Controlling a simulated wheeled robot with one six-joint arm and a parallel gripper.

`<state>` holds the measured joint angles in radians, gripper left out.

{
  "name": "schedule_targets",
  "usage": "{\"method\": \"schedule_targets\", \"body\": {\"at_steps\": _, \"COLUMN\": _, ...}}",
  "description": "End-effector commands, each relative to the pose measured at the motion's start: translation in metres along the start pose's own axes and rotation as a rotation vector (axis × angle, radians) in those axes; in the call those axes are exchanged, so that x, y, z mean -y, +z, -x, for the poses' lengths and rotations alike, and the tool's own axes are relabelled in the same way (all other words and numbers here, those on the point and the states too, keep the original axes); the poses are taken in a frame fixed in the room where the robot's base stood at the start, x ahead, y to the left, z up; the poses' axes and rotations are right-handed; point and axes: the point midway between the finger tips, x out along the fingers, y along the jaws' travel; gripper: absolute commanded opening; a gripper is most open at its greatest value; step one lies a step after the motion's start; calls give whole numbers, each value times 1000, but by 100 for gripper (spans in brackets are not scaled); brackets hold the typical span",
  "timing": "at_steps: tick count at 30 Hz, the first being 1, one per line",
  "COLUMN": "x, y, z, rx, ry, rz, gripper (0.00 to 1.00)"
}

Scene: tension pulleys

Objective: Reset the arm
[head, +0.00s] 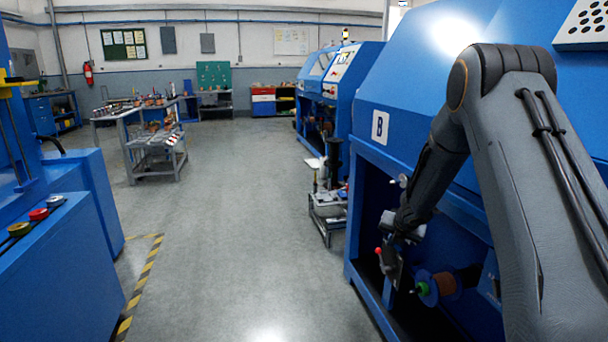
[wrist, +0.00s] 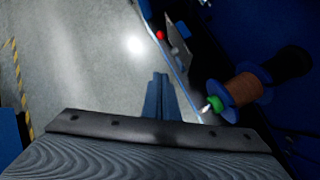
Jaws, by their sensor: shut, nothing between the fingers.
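My arm reaches down from the right in the head view, and my gripper (wrist: 158,78) shows in the wrist view as two narrow fingers together, shut and empty. A lever with a red knob (head: 378,251) is at the front opening of the blue machine marked B; the knob also shows in the wrist view (wrist: 160,35), beyond my fingertips and apart from them. A grey metal plate (wrist: 178,48) is next to the knob. In the head view my wrist is close to the lever, and the exact gap is hard to tell.
A copper-coloured spool (head: 446,285) with a green hub (head: 423,288) sits right of the lever, inside the machine (head: 362,152). A small metal cart (head: 328,212) stands beyond. The aisle floor (head: 235,210) is clear. A blue machine (head: 60,260) is at left.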

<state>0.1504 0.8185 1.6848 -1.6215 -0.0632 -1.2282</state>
Motion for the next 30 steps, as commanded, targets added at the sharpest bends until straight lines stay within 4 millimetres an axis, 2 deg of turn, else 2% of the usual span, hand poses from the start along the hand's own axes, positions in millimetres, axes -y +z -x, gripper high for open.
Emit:
{"method": "schedule_targets", "body": {"at_steps": 5, "x": -17, "y": 7, "z": 52, "rx": 50, "ry": -49, "rz": -271, "gripper": 0}}
{"method": "schedule_targets", "body": {"at_steps": 7, "x": -23, "y": 5, "z": 79, "rx": 71, "ry": -76, "rz": -423, "gripper": 0}}
{"method": "schedule_targets", "body": {"at_steps": 11, "x": -31, "y": -12, "z": 137, "rx": 102, "ry": -135, "rz": -744, "gripper": 0}}
{"method": "schedule_targets", "body": {"at_steps": 13, "x": -33, "y": -27, "z": 168, "rx": 112, "ry": -169, "rz": -918, "gripper": 0}}
{"method": "schedule_targets", "body": {"at_steps": 17, "x": -34, "y": -68, "z": 223, "rx": 116, "ry": -242, "rz": -1234, "gripper": 0}}
{"method": "schedule_targets", "body": {"at_steps": 20, "x": -34, "y": -108, "z": 264, "rx": 108, "ry": -309, "rz": -1472, "gripper": 0}}
{"method": "schedule_targets", "body": {"at_steps": 24, "x": -34, "y": -173, "z": 319, "rx": 83, "ry": -426, "rz": -1786, "gripper": 0}}
{"method": "schedule_targets", "body": {"at_steps": 27, "x": -34, "y": -213, "z": 348, "rx": 63, "ry": -508, "rz": -1958, "gripper": 0}}
{"method": "schedule_targets", "body": {"at_steps": 30, "x": -35, "y": -244, "z": 371, "rx": 45, "ry": -579, "rz": -2084, "gripper": 0}}
